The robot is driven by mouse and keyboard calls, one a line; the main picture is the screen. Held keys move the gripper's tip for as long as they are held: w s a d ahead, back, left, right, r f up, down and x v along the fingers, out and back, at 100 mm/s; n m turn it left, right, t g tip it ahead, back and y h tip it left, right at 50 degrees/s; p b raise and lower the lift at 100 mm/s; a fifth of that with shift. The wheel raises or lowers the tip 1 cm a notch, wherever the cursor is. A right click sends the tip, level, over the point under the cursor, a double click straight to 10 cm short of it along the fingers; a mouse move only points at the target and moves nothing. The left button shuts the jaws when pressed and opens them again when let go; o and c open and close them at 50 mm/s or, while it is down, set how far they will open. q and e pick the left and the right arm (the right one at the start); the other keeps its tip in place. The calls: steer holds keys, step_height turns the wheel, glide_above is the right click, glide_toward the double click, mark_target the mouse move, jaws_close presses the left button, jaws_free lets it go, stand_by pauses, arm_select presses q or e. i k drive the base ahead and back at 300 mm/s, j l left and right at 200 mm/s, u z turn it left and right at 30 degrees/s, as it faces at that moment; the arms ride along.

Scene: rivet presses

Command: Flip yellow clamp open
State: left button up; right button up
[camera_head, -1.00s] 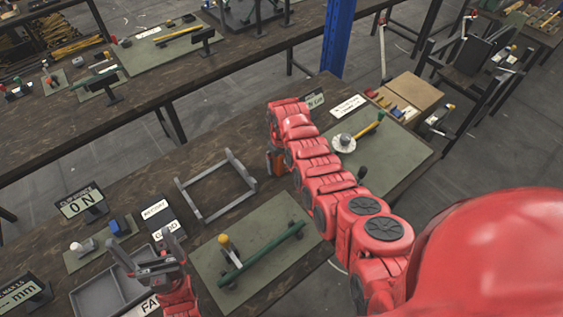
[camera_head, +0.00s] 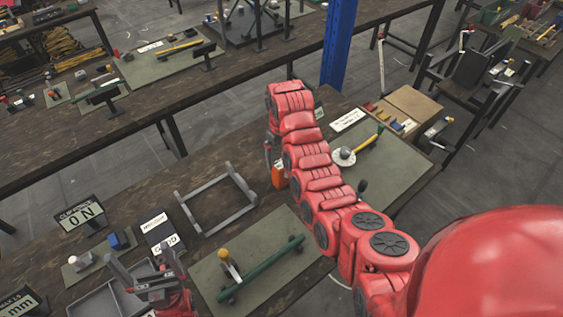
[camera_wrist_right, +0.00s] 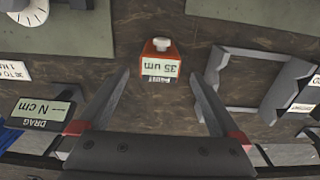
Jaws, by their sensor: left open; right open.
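On the near green mat (camera_head: 210,280), a yellow-tipped upright part (camera_head: 224,256) stands beside a long green bar (camera_head: 262,270). A second yellow handle (camera_head: 366,142) lies by a round white dial (camera_head: 343,156) on the farther mat; I cannot tell which is the yellow clamp. My left gripper (camera_head: 140,270) is open and empty, left of the near mat and over the grey tray. My right gripper is mostly hidden behind its arm in the head view. In the right wrist view, my right gripper (camera_wrist_right: 160,76) is open, its fingers on either side of an orange gauge (camera_wrist_right: 160,58), with nothing held.
A grey U-shaped frame (camera_head: 180,204) stands on the bench behind the near mat. A grey tray (camera_head: 85,300), a display sign (camera_head: 80,214) and a small blue block (camera_head: 115,241) are at left. A blue post (camera_head: 340,40) rises behind the bench.

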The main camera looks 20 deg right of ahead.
mark_target(223, 255)
steer(key=k, duration=1)
